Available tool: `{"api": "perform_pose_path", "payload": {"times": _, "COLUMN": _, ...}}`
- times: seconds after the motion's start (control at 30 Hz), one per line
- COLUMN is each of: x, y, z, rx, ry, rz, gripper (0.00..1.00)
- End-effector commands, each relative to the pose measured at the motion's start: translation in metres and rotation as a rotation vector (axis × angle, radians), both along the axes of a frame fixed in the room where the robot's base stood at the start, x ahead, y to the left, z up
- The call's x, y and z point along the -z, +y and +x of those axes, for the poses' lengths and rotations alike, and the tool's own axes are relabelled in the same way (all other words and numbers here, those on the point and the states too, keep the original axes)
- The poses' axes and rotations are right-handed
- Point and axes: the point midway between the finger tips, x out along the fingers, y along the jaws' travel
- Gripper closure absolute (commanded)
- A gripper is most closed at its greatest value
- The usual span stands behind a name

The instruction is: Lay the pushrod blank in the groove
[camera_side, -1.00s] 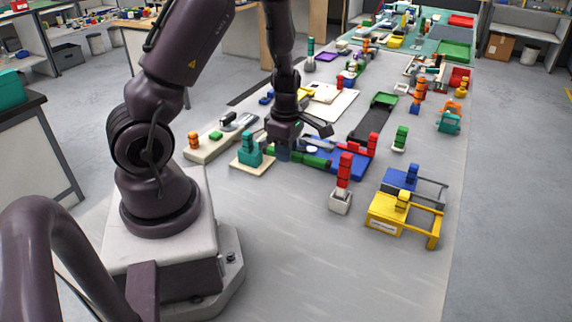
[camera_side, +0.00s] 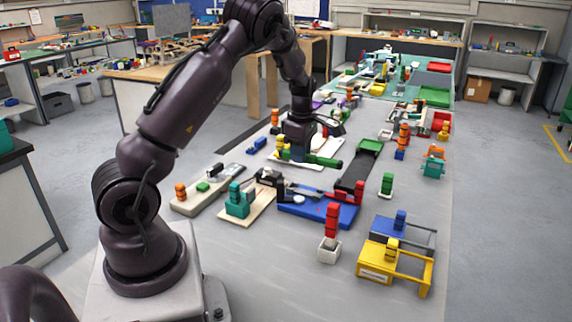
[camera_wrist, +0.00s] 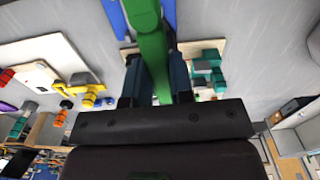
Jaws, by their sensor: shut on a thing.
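My gripper (camera_side: 297,153) is shut on a green rod, which I take as the pushrod blank (camera_side: 326,162). The rod lies about level in the side view and sticks out to the right. In the wrist view the rod (camera_wrist: 152,38) runs up the picture between the two dark fingers (camera_wrist: 155,75). A blue base (camera_side: 318,212) with a dark bar and a red block stands nearer the camera, below the rod in the picture. The rod is held clear of it. I cannot tell which part is the groove.
A dark trough with a green end (camera_side: 369,146) stands right of the rod. A teal block on a wooden plate (camera_side: 240,199) stands left of the blue base. A red stack (camera_side: 331,222) and yellow frame (camera_side: 378,264) are in front. The near grey tabletop is clear.

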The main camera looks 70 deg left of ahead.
Motion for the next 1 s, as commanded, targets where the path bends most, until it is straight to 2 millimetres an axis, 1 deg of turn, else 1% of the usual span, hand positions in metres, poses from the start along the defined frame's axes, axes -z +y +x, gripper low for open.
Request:
{"api": "perform_pose_path", "payload": {"times": 0.03, "x": 0.002, "y": 0.010, "z": 0.011, "rx": 0.009, "ry": 0.001, "rz": -0.001, "gripper": 1.00}}
{"api": "perform_pose_path", "payload": {"times": 0.1, "x": 0.004, "y": 0.020, "z": 0.023, "rx": 0.022, "ry": 0.001, "rz": -0.006, "gripper": 1.00}}
{"api": "perform_pose_path", "payload": {"times": 0.27, "x": 0.007, "y": 0.035, "z": 0.042, "rx": 0.047, "ry": 0.001, "rz": -0.018, "gripper": 1.00}}
{"api": "perform_pose_path", "payload": {"times": 0.3, "x": 0.020, "y": 0.034, "z": 0.041, "rx": 0.046, "ry": 0.006, "rz": -0.022, "gripper": 1.00}}
{"api": "perform_pose_path", "payload": {"times": 0.4, "x": 0.040, "y": 0.033, "z": 0.040, "rx": 0.045, "ry": 0.004, "rz": -0.021, "gripper": 1.00}}
{"api": "perform_pose_path", "payload": {"times": 0.5, "x": 0.051, "y": 0.033, "z": 0.041, "rx": 0.045, "ry": 0.002, "rz": -0.019, "gripper": 1.00}}
{"api": "perform_pose_path", "payload": {"times": 0.6, "x": 0.056, "y": 0.033, "z": 0.041, "rx": 0.046, "ry": -0.001, "rz": -0.018, "gripper": 1.00}}
{"api": "perform_pose_path", "payload": {"times": 1.0, "x": 0.058, "y": 0.033, "z": 0.041, "rx": 0.046, "ry": -0.001, "rz": -0.018, "gripper": 1.00}}
